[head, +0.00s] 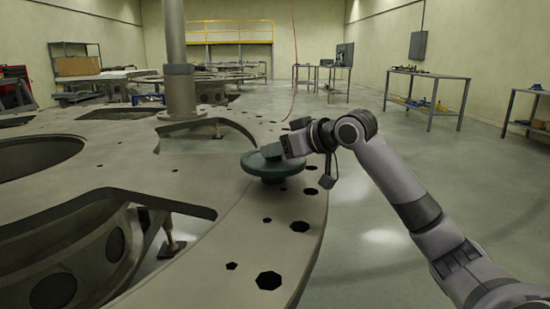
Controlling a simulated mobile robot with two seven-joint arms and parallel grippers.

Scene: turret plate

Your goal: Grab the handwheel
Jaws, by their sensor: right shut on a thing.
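The handwheel (258,164) is a green round disc with a raised hub, at the right part of the large grey turret plate (205,201), near its curved edge. My right gripper (281,149) reaches in from the right at the handwheel's upper right side. It is shut on the handwheel; the fingertips are small and partly hidden against it. I cannot tell whether the handwheel rests on the plate or is slightly above it. My left gripper is not in view.
The plate has several dark holes and large cutouts (38,157). A grey vertical column (176,60) stands on it. A thin red cable (293,60) hangs behind my right gripper. Work tables (430,105) stand at the back right. The floor (365,240) right of the plate is clear.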

